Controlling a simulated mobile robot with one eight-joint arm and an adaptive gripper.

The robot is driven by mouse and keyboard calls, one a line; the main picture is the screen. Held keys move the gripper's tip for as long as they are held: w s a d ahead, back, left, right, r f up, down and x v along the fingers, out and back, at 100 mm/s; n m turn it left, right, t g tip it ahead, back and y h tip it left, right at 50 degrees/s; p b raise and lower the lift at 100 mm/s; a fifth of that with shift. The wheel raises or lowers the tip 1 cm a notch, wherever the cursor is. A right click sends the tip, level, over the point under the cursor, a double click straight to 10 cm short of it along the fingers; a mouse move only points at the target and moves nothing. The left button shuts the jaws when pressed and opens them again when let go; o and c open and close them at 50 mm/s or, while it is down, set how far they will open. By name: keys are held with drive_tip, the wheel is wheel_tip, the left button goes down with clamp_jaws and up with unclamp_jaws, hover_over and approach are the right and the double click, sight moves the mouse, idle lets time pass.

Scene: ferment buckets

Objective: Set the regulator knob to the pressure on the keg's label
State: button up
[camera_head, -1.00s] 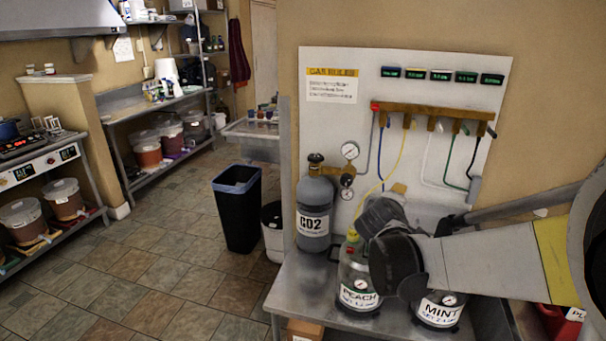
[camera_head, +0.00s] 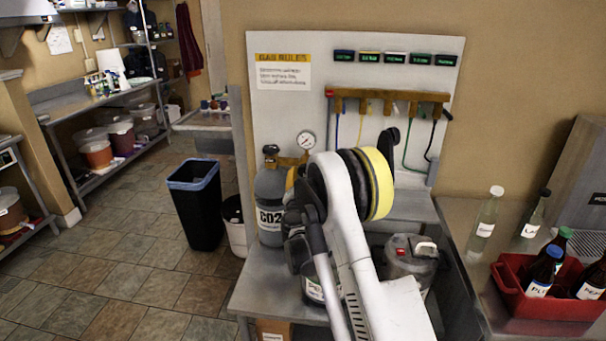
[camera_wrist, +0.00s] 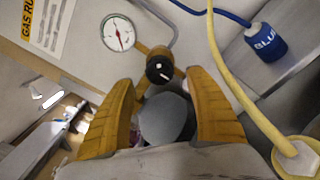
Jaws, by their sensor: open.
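In the wrist view a black regulator knob (camera_wrist: 159,68) with a white mark sits just beyond my fingertips, on a brass body beside a round white gauge (camera_wrist: 118,33) with a red needle. My gripper (camera_wrist: 163,96) is open, its orange fingers apart on either side below the knob, not closed on it. A grey rounded shape shows between the fingers. In the head view the gauge (camera_head: 306,140) stands above the grey CO2 cylinder (camera_head: 270,190); my arm hides the knob. One keg (camera_head: 412,258) shows beside my arm, its label hidden; another is mostly covered.
A yellow hose (camera_wrist: 232,85) and a blue connector marked BLUE (camera_wrist: 265,42) are right of the knob. The gas rules sheet (camera_head: 283,72) and manifold (camera_head: 388,96) are on the white board. A red crate of bottles (camera_head: 540,300) stands at right.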

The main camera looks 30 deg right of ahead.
drive_tip(key=x, duration=0.6)
drive_tip(key=shift+s+b, duration=0.1)
drive_tip(key=shift+b, duration=0.3)
drive_tip(key=c, duration=1.2)
